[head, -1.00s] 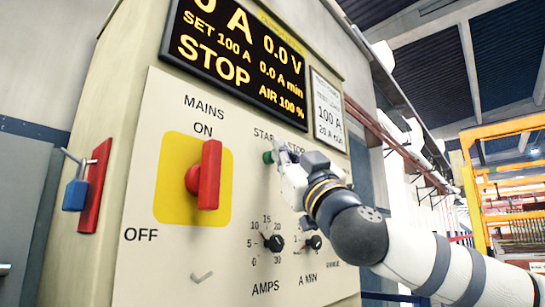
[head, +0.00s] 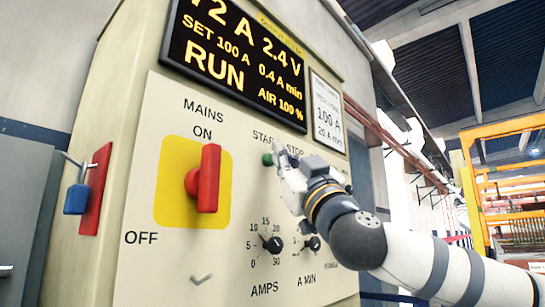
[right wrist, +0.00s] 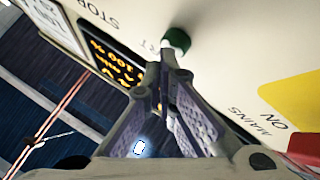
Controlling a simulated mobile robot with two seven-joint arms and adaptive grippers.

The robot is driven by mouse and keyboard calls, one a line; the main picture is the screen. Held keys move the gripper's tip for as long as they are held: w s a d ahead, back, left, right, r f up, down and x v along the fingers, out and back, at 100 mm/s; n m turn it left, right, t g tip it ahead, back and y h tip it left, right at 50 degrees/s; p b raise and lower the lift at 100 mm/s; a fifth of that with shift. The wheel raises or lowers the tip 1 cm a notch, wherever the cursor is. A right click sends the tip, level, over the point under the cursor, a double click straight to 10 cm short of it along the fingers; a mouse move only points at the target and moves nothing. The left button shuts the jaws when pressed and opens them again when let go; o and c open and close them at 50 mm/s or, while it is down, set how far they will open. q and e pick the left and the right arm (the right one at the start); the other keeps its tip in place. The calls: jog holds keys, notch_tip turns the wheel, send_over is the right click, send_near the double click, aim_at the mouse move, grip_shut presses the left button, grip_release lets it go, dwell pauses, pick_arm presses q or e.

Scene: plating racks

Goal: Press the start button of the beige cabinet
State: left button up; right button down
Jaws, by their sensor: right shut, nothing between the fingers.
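The beige cabinet (head: 140,265) fills the left and middle of the head view. Its green start button (head: 267,159) sits under the START label, left of the STOP label. My right gripper (head: 279,150) is shut and empty, with its fingertips just to the right of the button in the head view. In the right wrist view the button (right wrist: 177,40) shows just beyond the closed fingertips (right wrist: 168,62); I cannot tell whether they touch it. The display (head: 240,65) reads RUN, with about 2.4 V and 0.4 A min. My left gripper is not in view.
The red mains switch (head: 209,178) on its yellow plate points to ON. Two black knobs, AMPS (head: 273,244) and A MIN (head: 312,243), sit below the button. A blue padlock (head: 76,198) hangs at the cabinet's left side. Yellow racks (head: 500,190) stand far right.

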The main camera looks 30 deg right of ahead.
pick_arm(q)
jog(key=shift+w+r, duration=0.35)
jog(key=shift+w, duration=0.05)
pick_arm(e)
jog(key=shift+s+d+r, duration=0.1)
jog(key=shift+s+d, duration=0.1)
jog(key=shift+s, duration=0.3)
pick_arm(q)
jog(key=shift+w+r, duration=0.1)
pick_arm(e)
jog(key=s, duration=0.1)
jog(key=s+d, duration=0.1)
jog(key=s, duration=0.1)
jog(key=s+d, duration=0.1)
jog(key=shift+s, duration=0.35)
